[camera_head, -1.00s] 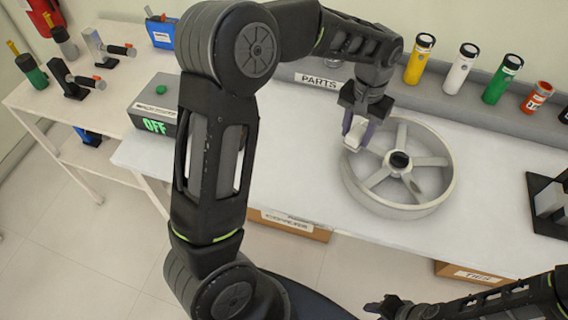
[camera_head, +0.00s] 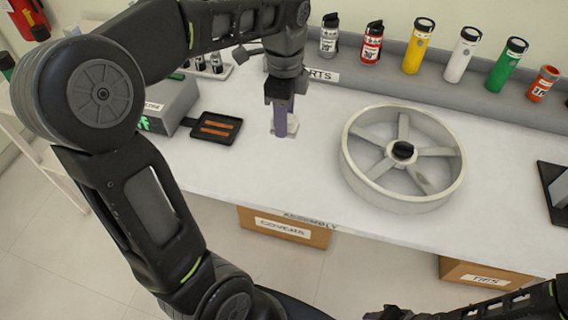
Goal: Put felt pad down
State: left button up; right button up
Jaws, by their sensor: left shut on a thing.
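My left gripper (camera_head: 281,130) points down, shut on the pad, low over the white table left of the wheel. I cannot tell whether the pad touches the table. My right gripper (camera_head: 384,313) is partly in view at the bottom edge; its fingers are not clear.
A large grey spoked wheel (camera_head: 352,166) lies on the white table (camera_head: 240,160). A black tray (camera_head: 229,140) with orange-brown strips lies to the left, by a grey box (camera_head: 172,100). Several coloured bottles stand on the back ledge. A black stand (camera_head: 555,190) is at right.

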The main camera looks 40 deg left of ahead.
dwell(0.3)
pick_arm(q)
send_over(284, 158)
jog(key=shift+f, duration=3.1)
jog(key=shift+s+f, duration=0.1)
jog(key=shift+f, duration=1.75)
jog(key=shift+f, duration=0.1)
jog(key=shift+f, duration=0.15)
jog(key=o, duration=1.2)
